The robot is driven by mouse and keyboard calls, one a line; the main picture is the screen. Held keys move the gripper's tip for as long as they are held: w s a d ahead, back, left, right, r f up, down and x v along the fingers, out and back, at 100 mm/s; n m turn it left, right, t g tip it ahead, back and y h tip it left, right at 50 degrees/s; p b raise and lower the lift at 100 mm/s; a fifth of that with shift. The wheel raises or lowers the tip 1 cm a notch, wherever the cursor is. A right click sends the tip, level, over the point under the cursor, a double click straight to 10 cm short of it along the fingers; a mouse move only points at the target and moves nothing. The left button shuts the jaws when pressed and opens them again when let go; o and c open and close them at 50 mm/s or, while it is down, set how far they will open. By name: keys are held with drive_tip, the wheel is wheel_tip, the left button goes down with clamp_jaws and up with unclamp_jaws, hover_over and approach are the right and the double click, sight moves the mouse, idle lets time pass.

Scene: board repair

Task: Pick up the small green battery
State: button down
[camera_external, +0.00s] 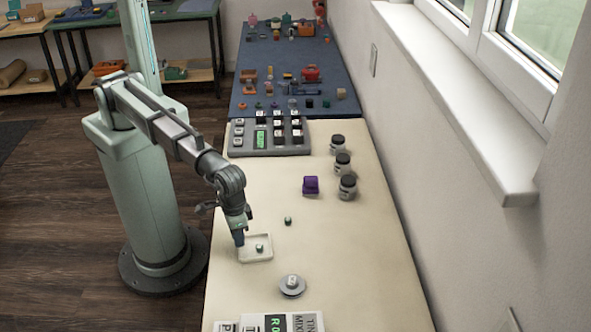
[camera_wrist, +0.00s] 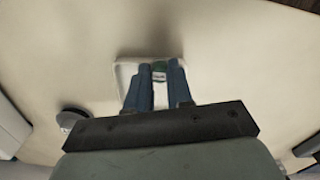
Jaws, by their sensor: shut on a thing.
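My gripper (camera_external: 239,243) is low at the left side of a shallow white tray (camera_external: 269,240). In the wrist view its two blue fingers (camera_wrist: 159,72) are shut on a small green battery with a pale part (camera_wrist: 158,77). The fingers hide what they hold in the external view. There a small green piece (camera_external: 259,248) shows at the tray, just right of the fingers. Another small green piece (camera_external: 288,221) is on the table beyond the tray. The tray rim (camera_wrist: 122,72) shows around the fingers in the wrist view.
A grey disc with a pale piece (camera_external: 292,286) is in front of the tray. A purple object (camera_external: 311,185) and several dark-lidded jars (camera_external: 347,187) stand farther back. A grey keypad box (camera_external: 269,137) is behind. Boxes (camera_external: 290,322) line the front edge.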

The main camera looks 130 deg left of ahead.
sight(250, 248)
drive_tip(key=shift+r, duration=0.1)
wheel_tip(250, 248, up, 9)
drive_tip(key=shift+w+a+f+m, duration=0.35)
drive_tip(key=shift+f+m, duration=0.4)
drive_tip(key=shift+f, duration=1)
drive_tip(key=shift+w+a+f+m, duration=0.4)
drive_tip(key=shift+f+m, duration=0.4)
drive_tip(key=shift+f, duration=1)
drive_tip(key=shift+w+a+f+m, duration=0.35)
drive_tip(key=shift+f+m, duration=0.4)
drive_tip(key=shift+f, duration=1)
drive_tip(key=shift+f, duration=0.1)
drive_tip(key=c, duration=1.3)
unclamp_jaws()
